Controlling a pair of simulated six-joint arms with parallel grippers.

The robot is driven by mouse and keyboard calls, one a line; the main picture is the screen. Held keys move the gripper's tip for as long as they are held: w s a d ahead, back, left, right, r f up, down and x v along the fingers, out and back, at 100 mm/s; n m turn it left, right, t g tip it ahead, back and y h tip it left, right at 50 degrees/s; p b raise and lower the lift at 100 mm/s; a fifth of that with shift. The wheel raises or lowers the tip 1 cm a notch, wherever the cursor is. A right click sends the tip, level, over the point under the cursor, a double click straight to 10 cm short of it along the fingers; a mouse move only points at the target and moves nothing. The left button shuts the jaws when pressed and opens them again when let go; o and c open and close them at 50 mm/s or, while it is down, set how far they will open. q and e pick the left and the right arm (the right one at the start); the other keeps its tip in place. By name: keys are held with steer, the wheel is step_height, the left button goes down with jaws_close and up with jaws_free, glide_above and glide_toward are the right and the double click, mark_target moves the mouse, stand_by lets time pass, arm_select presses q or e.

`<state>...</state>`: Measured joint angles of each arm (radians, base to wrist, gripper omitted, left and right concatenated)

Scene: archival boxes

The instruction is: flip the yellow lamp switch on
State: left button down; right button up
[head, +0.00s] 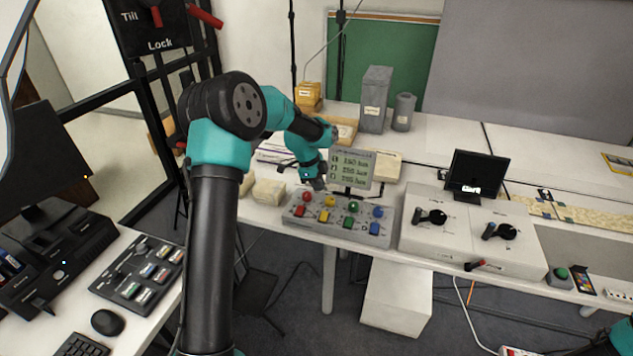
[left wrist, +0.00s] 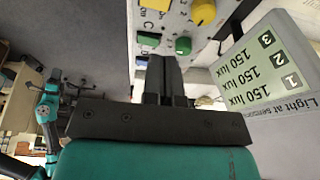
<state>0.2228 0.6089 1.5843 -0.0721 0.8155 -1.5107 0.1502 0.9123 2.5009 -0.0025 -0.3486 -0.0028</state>
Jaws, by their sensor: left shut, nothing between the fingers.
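The yellow lamp switch (head: 324,216) is a small yellow rocker on the grey control panel (head: 333,238), between the red switch (head: 298,211) and the green switch (head: 348,222). A yellow round knob (head: 329,201) sits behind it. In the left wrist view, the yellow switch (left wrist: 155,4) is cut off by the top edge, and I cannot tell its position. My left gripper (head: 318,184) is above the panel's back edge; its fingers (left wrist: 163,60) are shut and empty, pointing toward the panel. My right gripper is not in view.
The light display (head: 350,169) stands behind the panel and, in the left wrist view, close beside my fingers; its visible lines read 150 lux. A blue switch (head: 374,228) is at the panel's right. A grey box with black knobs (head: 465,255) stands right of the panel.

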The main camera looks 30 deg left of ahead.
mark_target(326, 213)
arm_select(q)
steer(key=x, duration=0.6)
steer(key=a+x, duration=0.1)
steer(key=x, duration=0.2)
steer(key=shift+f, duration=0.35)
steer(key=shift+w+f, duration=0.1)
steer(key=shift+f, duration=0.4)
